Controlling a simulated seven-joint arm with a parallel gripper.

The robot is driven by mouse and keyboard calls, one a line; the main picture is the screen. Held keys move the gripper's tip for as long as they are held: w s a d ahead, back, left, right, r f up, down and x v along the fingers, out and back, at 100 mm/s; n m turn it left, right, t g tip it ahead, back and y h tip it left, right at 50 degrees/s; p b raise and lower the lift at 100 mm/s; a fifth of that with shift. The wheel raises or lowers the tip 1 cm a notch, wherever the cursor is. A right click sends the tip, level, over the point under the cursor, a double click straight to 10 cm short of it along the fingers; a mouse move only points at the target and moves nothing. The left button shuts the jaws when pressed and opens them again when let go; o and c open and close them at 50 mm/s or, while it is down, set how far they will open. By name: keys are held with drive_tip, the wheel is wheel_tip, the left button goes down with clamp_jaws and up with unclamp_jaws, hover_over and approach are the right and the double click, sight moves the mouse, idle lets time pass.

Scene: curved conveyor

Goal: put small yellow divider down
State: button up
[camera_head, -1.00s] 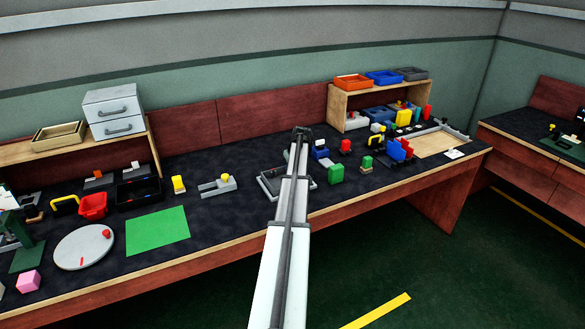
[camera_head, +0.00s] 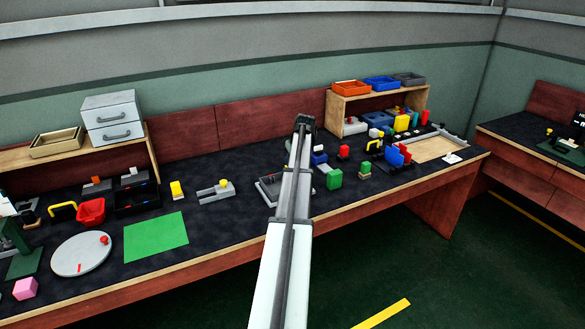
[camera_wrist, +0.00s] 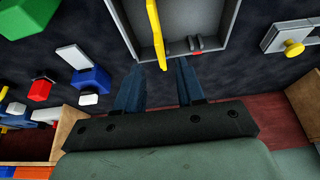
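The small yellow divider (camera_wrist: 156,35) is a thin yellow strip. In the wrist view it reaches across the grey tray's edge, its near end between my fingertips. My gripper (camera_wrist: 160,68) is open, with a visible gap on each side of the divider. The grey tray (camera_wrist: 219,42) lies beyond the fingers, with small red-and-grey parts inside. In the head view my gripper (camera_head: 304,122) is at the far end of my arm, and the arm hides part of the tray (camera_head: 265,193). Whether the divider touches the tray floor cannot be told.
Right of my arm stand a green block (camera_head: 334,179), a red piece (camera_head: 344,151) and blue upright plates (camera_head: 394,156). A grey fixture with a yellow knob (camera_head: 216,191) is left of the tray. A green mat (camera_head: 155,237) gives free room farther left.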

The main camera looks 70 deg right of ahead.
drive_tip(key=shift+v, duration=1.65)
